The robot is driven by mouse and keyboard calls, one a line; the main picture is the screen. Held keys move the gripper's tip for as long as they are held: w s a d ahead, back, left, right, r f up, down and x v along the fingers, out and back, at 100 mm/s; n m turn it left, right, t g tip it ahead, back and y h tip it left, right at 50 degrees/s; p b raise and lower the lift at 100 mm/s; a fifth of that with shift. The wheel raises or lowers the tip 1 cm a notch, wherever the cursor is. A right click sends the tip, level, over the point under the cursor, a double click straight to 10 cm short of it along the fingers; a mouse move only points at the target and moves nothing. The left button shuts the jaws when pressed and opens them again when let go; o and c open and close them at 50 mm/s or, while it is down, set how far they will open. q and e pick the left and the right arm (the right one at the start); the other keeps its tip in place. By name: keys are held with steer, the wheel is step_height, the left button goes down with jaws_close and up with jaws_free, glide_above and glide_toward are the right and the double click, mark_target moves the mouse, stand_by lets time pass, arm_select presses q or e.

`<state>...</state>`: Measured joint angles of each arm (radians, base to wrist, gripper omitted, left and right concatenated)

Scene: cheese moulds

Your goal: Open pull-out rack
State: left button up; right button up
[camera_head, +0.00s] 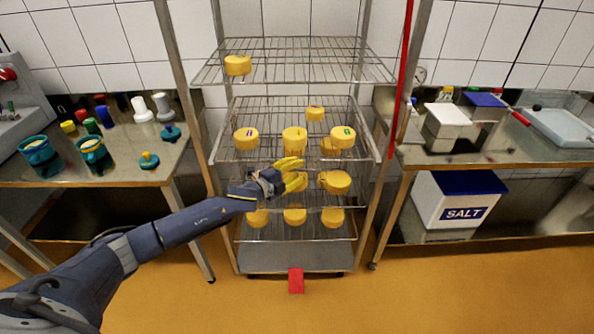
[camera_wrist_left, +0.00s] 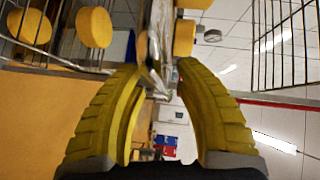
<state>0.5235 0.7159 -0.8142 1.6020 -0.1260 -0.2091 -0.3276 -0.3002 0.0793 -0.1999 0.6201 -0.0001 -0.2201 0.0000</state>
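A metal rack stands in the middle of the head view with several wire shelves. The top shelf (camera_head: 310,75) holds one yellow cheese (camera_head: 237,65). The second shelf (camera_head: 270,158) holds several cheeses, and its front bar lies near my left gripper. A lower shelf (camera_head: 330,238) also holds cheeses. My left gripper (camera_head: 300,172) has yellow fingers and is at the rack's front, around the height of the second shelf's front bar. In the left wrist view its fingers (camera_wrist_left: 165,85) are spread apart, with a blurred metal part beyond them; contact cannot be told. My right gripper is not in view.
A left table (camera_head: 120,165) holds teal pots and bottles. A right table (camera_head: 480,155) holds containers and a tray, with a salt bin (camera_head: 455,212) below. A red pole (camera_head: 402,80) runs beside the rack's right post. A red block (camera_head: 296,280) lies before the rack.

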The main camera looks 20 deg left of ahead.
arm_select(q)
steer(key=shift+o, duration=0.2)
jaws_close()
steer(key=shift+a, duration=0.1)
